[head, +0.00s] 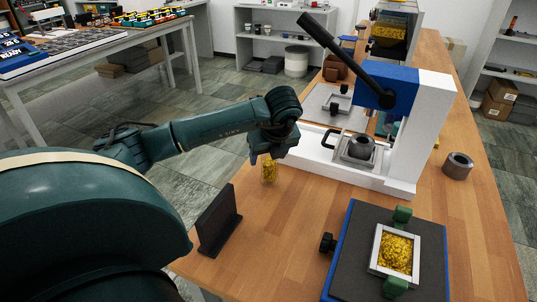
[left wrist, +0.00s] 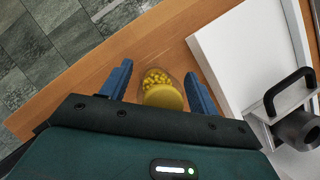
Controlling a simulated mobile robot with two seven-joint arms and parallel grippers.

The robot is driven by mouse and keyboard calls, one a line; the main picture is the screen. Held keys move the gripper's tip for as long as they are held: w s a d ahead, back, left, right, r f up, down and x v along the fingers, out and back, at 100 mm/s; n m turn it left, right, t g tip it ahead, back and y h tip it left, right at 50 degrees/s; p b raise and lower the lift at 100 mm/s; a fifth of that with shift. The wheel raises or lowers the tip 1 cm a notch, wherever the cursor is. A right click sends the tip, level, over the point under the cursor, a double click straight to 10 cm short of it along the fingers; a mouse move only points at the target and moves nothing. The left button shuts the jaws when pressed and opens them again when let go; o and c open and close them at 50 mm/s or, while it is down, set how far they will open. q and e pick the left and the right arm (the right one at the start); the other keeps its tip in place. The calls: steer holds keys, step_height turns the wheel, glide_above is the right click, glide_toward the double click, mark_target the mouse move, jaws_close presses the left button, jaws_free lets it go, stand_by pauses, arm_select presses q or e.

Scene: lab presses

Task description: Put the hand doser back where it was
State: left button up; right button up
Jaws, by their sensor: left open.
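The hand doser, which I take to be the small clear vessel with yellow pellets and a yellow top (head: 269,170), is at the wooden table's left edge, just left of the white press base. My left gripper (head: 266,158) is right above and around it, pointing down. In the left wrist view the doser (left wrist: 160,88) is between the two blue fingers (left wrist: 159,84), with a gap on each side. The left gripper is open. The doser's lower part seems to rest on the table. My right gripper is not in view.
The white press (head: 424,120) with a blue head and long black lever stands right of the gripper. A black upright plate (head: 218,222) stands in front. A dark mat (head: 345,255) holds a framed tray of yellow pellets (head: 397,252). A grey ring (head: 457,166) is at right.

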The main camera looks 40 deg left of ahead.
arm_select(q)
steer(key=v, duration=0.7)
steer(key=shift+w+d+b, duration=0.1)
steer(key=shift+b, duration=0.25)
steer(key=p+v, duration=0.2)
steer(key=v, duration=0.2)
steer(key=shift+d+r, duration=0.15)
steer(key=shift+r, duration=0.2)
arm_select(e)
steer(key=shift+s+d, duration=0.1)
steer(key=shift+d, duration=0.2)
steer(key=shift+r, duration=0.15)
